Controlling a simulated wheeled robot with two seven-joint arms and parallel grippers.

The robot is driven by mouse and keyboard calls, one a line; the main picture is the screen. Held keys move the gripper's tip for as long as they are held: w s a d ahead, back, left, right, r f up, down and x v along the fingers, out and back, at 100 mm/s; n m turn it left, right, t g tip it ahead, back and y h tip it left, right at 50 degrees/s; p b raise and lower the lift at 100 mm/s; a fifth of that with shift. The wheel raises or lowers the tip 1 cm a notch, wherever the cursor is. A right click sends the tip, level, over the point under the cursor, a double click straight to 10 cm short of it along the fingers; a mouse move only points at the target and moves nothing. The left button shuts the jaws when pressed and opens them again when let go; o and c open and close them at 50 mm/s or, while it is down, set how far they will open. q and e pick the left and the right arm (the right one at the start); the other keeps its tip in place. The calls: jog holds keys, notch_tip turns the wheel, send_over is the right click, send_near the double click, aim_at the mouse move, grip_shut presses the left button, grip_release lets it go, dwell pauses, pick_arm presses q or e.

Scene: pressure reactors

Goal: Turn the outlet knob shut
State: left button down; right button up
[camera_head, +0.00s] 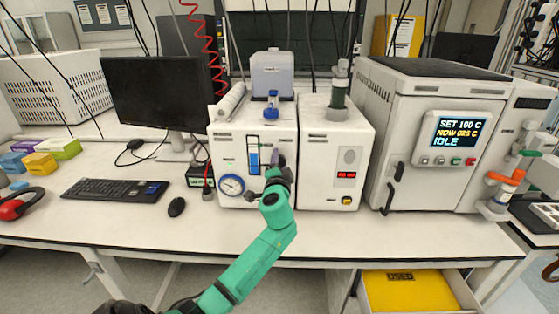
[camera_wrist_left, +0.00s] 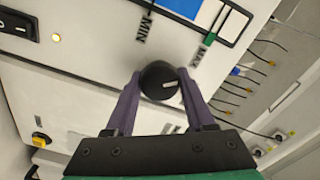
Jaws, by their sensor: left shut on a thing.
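The black round outlet knob (camera_wrist_left: 157,80) with a white pointer line is on the white front panel in the left wrist view. The line points to the picture's right. My left gripper (camera_wrist_left: 161,88) has its two purple fingers on either side of the knob and is shut on it. In the head view my left gripper (camera_head: 277,165) is at the front of the left white unit (camera_head: 227,147), hiding the knob. My right gripper is in neither view.
A round gauge (camera_head: 231,185) and a blue level window (camera_head: 253,158) are close to the gripper. A second white unit (camera_head: 335,135) stands directly right, with a large oven (camera_head: 410,105) beyond. A mouse (camera_head: 176,207) and keyboard (camera_head: 114,190) lie left on the bench.

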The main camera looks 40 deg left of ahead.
pick_arm(q)
jog(key=m+p, duration=0.1)
jog(key=m, duration=0.2)
jog(key=shift+m, duration=0.4)
jog(key=shift+f+m+p, duration=0.15)
jog(key=shift+m+p, duration=0.45)
jog(key=shift+m, duration=1.2)
jog(key=shift+c, duration=1.3)
grip_release()
